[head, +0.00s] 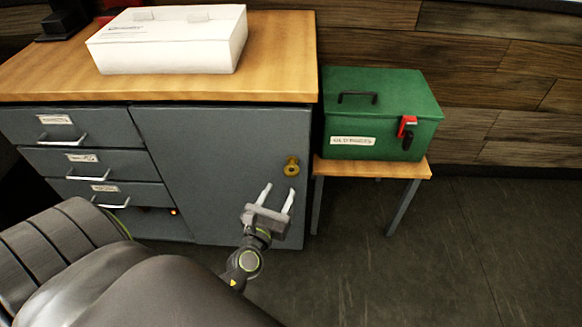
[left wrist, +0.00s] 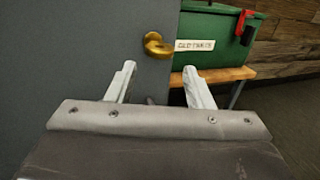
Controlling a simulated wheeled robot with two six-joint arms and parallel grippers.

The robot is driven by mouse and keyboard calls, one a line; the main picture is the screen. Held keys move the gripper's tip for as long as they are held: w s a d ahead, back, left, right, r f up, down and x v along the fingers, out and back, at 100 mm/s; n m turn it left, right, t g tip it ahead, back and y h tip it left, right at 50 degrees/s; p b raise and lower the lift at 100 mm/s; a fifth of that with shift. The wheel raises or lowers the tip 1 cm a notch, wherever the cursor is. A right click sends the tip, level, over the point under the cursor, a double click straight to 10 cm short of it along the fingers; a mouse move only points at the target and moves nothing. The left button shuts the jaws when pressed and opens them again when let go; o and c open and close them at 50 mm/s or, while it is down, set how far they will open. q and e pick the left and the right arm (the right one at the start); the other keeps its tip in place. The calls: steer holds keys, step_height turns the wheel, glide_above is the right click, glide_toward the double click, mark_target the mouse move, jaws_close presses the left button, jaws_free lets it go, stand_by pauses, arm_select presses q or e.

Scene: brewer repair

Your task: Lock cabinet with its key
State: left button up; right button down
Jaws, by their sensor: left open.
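The grey cabinet has a shut door (head: 215,165) below a wooden top. A brass key (head: 291,166) sits at the lock near the door's upper right edge; it also shows in the left wrist view (left wrist: 156,45). I cannot tell how far it is turned. My left gripper (head: 278,192) is open and empty, just below the key in the head view. In the left wrist view its two fingers (left wrist: 162,80) point toward the door, with the key beyond and between them, apart from both. My right gripper is not in view.
A green box (head: 385,105) with a red latch stands on a small wooden-topped table (head: 420,168) right of the cabinet. A white box (head: 170,48) lies on the cabinet top. Drawers with metal handles (head: 80,157) are left of the door. The floor at right is clear.

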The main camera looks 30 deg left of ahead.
mark_target(288, 176)
arm_select(q)
steer(key=p+x, duration=0.1)
steer(key=x, duration=0.8)
steer(key=shift+w+a+p, duration=0.1)
steer(key=shift+w+p, duration=0.05)
steer(key=shift+p, duration=0.25)
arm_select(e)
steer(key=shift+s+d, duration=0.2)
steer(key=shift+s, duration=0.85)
arm_select(q)
steer(key=shift+c, duration=0.5)
steer(key=c, duration=0.6)
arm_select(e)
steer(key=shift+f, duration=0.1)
arm_select(q)
steer(key=shift+f, duration=0.1)
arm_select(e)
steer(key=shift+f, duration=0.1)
